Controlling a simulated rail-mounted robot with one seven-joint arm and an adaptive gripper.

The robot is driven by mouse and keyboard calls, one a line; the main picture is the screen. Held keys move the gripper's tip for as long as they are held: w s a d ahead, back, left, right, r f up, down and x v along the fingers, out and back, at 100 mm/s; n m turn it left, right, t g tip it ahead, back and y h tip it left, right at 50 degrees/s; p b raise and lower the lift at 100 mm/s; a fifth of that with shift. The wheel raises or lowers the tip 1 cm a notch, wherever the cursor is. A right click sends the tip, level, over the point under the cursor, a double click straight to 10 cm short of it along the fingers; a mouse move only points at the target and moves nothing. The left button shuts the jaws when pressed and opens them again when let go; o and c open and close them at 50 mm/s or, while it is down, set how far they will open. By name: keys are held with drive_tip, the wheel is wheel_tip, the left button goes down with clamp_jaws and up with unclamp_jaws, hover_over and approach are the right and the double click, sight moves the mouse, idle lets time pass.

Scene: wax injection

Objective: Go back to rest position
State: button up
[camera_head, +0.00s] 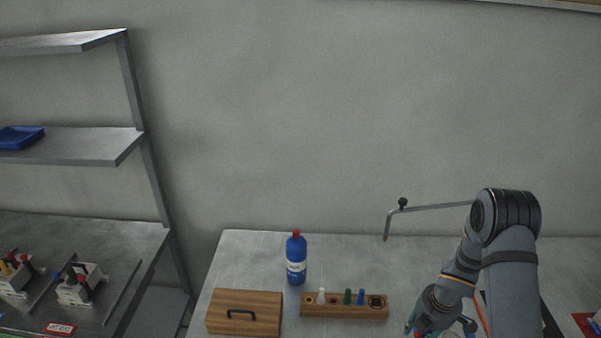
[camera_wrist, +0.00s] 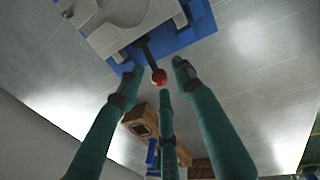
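My gripper (camera_wrist: 157,86) has three green fingers, spread apart with gaps between their tips. In the wrist view a red ball knob (camera_wrist: 159,76) on a short black lever (camera_wrist: 147,52) shows among the fingertips, with no clear contact. The lever comes from a grey machine (camera_wrist: 118,28) on a blue base (camera_wrist: 185,36). In the head view my gripper (camera_head: 417,329) is at the bottom edge, mostly cut off, with the arm bent down over the right part of the table.
A wooden block (camera_head: 344,312) with several small items, a wooden box (camera_head: 244,320) with a black handle and a blue bottle (camera_head: 296,266) stand left of my arm. A bent metal rod (camera_head: 432,208) rises behind. Shelves (camera_head: 75,147) are at left.

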drive_tip(key=f+h+b, duration=0.1)
drive_tip(key=a+h+b, duration=0.1)
drive_tip(key=b, duration=0.1)
drive_tip(key=shift+f, duration=0.4)
drive_tip(key=h, duration=0.1)
drive_tip(key=h+b, duration=0.1)
drive_tip(key=shift+w+a+f+h, duration=0.1)
drive_tip(key=shift+a+f+h, duration=0.1)
drive_tip(key=shift+f+h, duration=0.2)
drive_tip(key=v, duration=0.6)
drive_tip(key=shift+d, duration=0.2)
